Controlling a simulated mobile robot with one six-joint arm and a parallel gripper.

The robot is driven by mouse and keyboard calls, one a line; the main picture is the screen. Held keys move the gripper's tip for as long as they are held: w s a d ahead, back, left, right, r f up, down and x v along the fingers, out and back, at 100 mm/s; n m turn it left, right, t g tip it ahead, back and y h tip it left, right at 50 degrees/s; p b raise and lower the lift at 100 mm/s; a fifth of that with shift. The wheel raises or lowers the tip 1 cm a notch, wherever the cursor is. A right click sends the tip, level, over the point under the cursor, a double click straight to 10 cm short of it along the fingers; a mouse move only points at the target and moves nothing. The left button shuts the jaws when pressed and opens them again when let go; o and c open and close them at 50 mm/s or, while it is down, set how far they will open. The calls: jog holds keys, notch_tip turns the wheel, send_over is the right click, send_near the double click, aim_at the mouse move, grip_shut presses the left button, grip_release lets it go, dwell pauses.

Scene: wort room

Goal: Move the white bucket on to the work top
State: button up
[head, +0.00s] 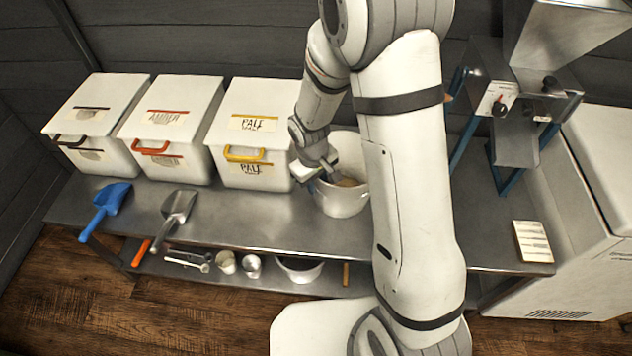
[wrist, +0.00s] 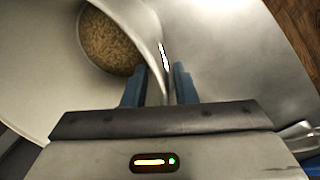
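The white bucket (head: 342,202) holds pale brown grain and appears upright on the steel work top (head: 255,215), right of the pale malt bin. I cannot tell whether its base is fully on the surface. My gripper (head: 322,178) reaches down at the bucket's left rim. In the wrist view, the blue fingers of my gripper (wrist: 160,84) straddle the bucket wall, one inside and one outside, with a gap between them. The bucket's inner wall (wrist: 45,75) and the grain fill the left of that view. My arm hides part of the bucket's right side.
Three white lidded bins (head: 168,130) stand along the back left. A blue scoop (head: 110,200) and a metal scoop (head: 177,212) lie at the front left. A mill (head: 515,110) stands at the right, near a paper card (head: 533,241). A lower shelf holds small vessels.

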notch_tip(320, 180, up, 12)
jog(key=p, duration=0.2)
jog(key=s+d+r+m, duration=0.3)
jog(key=s+d+r, duration=0.2)
jog(key=s, duration=0.3)
jog(key=s+d+r+m+t+y, duration=0.1)
jog(key=s+d+r+m, duration=0.2)
jog(key=s+d+r, duration=0.2)
jog(key=s+r, duration=0.1)
jog(key=s, duration=0.2)
jog(key=shift+r+m, duration=0.35)
jog(key=shift+m, duration=0.05)
